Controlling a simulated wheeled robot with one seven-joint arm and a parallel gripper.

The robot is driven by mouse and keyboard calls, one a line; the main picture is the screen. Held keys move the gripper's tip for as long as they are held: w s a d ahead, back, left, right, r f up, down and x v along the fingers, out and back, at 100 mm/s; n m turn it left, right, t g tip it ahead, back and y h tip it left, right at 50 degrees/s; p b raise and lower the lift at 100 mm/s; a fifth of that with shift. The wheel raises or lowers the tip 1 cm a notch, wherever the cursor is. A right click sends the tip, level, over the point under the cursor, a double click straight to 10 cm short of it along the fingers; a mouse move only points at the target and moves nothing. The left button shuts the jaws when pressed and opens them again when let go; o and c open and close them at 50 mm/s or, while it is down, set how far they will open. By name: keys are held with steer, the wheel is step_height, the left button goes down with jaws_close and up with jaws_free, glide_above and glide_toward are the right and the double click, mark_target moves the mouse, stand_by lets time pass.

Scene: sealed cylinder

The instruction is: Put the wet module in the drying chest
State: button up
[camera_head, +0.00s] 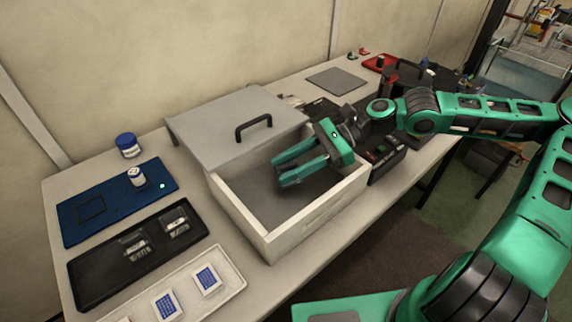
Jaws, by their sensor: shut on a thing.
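The drying chest appears to be the cream open-topped box (318,211) in the middle of the table. Its grey lid (215,128) with a black handle lies back over the rear left side, leaving the front part open. My gripper (282,172) reaches from the right over the opening, its green fingers pointing left and down. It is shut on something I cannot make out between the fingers. Whether that thing touches the chest floor cannot be told. Two small clear-and-silver modules (135,246) (176,223) lie in a black tray (100,274) at the left; no wetness shows on them.
A blue mat (105,214) holds a small white jar (136,177); a blue-capped jar (128,146) stands behind. A pale tray (232,279) with blue-patterned squares lies in front left. A grey plate (337,80), a red tray (374,63) and black equipment (388,162) are beyond the chest.

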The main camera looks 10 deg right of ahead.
steer(key=shift+f, duration=0.55)
steer(key=o, duration=1.1)
steer(key=shift+r, duration=0.1)
steer(key=shift+r, duration=0.35)
steer(key=v, duration=1.2)
steer(key=shift+r, duration=0.25)
steer(key=shift+s+a, duration=0.1)
steer(key=shift+s, duration=0.05)
